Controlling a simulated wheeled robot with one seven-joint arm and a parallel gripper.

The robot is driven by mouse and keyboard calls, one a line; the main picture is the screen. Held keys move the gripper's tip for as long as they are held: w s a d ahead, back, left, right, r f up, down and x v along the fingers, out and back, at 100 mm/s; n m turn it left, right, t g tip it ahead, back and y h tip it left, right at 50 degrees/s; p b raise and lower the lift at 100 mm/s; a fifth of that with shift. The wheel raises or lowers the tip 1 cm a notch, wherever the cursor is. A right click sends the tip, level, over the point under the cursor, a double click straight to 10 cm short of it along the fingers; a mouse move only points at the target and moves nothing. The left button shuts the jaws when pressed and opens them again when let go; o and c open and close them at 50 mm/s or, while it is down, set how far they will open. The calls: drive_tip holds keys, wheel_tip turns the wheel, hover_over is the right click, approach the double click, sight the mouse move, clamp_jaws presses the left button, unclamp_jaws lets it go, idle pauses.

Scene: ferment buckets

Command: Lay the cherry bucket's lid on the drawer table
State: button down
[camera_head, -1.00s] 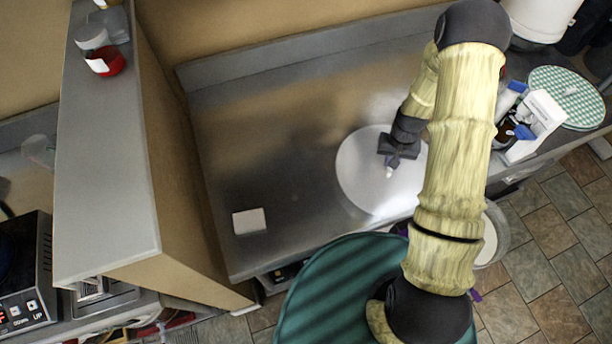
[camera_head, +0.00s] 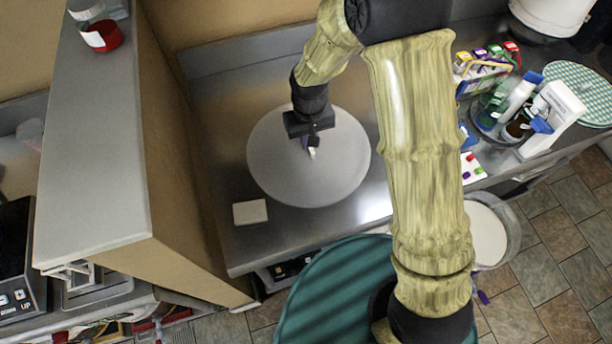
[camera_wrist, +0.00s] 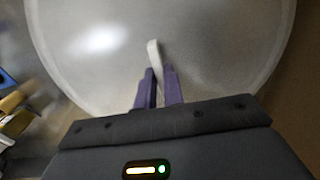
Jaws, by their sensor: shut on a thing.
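The lid is a large round whitish disc (camera_head: 340,165) in the head view, over the left part of the metal drawer table (camera_head: 225,130). My gripper (camera_head: 311,148) is above the lid's middle, shut on its small upright white tab. In the wrist view the lid (camera_wrist: 220,70) fills most of the picture, and my gripper's purple fingers (camera_wrist: 159,88) close on the white tab. I cannot tell whether the lid touches the table or hangs just above it. An open bucket with pale contents (camera_head: 488,235) stands on the floor at the table's front right.
A small white block (camera_head: 250,212) lies just left of the lid's lower edge. A tall cabinet (camera_head: 100,150) bounds the table on the left. To the right are small bottles on a rack (camera_head: 482,72), a tray of bottles (camera_head: 492,112) and a green checked round mat (camera_head: 580,92).

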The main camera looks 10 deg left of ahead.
sight(307, 152)
drive_tip(key=shift+s+a+r, duration=0.15)
drive_tip(key=shift+s+a, duration=0.05)
drive_tip(key=shift+a, duration=0.05)
drive_tip(key=shift+f+p, duration=0.9)
drive_tip(key=shift+f, duration=2)
drive_tip(key=shift+f+p, duration=0.75)
drive_tip(key=shift+f, duration=1.35)
drive_tip(key=shift+f+b, duration=0.4)
